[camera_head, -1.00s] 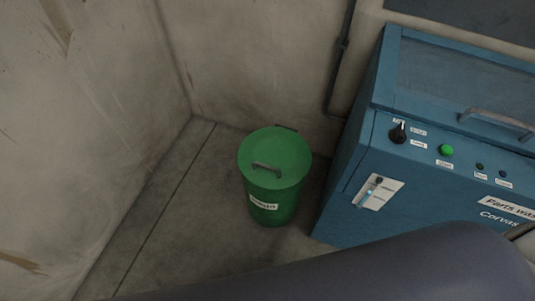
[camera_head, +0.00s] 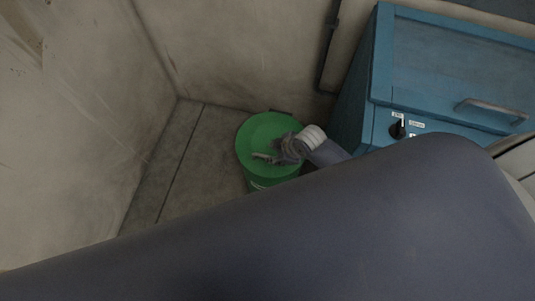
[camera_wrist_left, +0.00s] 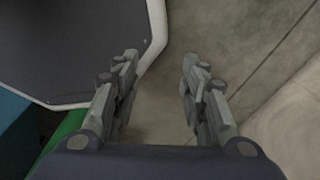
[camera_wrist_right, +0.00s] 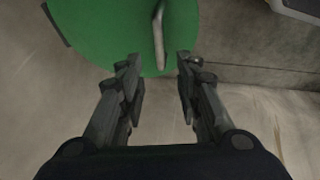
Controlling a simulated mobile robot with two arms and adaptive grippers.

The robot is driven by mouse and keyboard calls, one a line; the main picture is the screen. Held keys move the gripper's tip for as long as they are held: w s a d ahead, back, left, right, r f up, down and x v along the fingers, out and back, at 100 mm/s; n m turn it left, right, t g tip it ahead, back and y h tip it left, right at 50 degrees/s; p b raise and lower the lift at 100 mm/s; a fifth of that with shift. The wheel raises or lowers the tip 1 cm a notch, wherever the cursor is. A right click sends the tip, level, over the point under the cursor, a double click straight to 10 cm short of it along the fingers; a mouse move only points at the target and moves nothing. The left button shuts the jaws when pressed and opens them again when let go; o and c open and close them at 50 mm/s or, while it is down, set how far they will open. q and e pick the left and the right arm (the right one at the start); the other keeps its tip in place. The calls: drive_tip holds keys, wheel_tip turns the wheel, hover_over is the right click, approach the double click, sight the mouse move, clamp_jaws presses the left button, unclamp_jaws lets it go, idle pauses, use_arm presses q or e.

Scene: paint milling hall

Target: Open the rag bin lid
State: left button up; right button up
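The green rag bin (camera_head: 258,182) stands on the floor in the corner, its round green lid (camera_head: 262,128) shut on top. The lid's grey bar handle (camera_head: 262,157) is partly hidden by my right gripper (camera_head: 279,154), which is over the lid. In the right wrist view, the handle (camera_wrist_right: 158,36) lies just beyond the fingertips of my open, empty right gripper (camera_wrist_right: 158,59); I cannot tell the remaining gap. My left gripper (camera_wrist_left: 157,58) is open and empty above the floor in the left wrist view and is not seen in the head view.
A blue parts washer (camera_head: 385,70) with a bar handle and a black knob stands right of the bin. Concrete walls (camera_head: 230,50) close in behind and left. Floor (camera_head: 205,160) left of the bin is clear. My own arm covers the front.

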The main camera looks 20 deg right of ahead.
sight(266, 156)
drive_tip(key=b+x, duration=0.1)
drive_tip(key=x, duration=0.7)
drive_tip(key=shift+w+f, duration=0.1)
clamp_jaws()
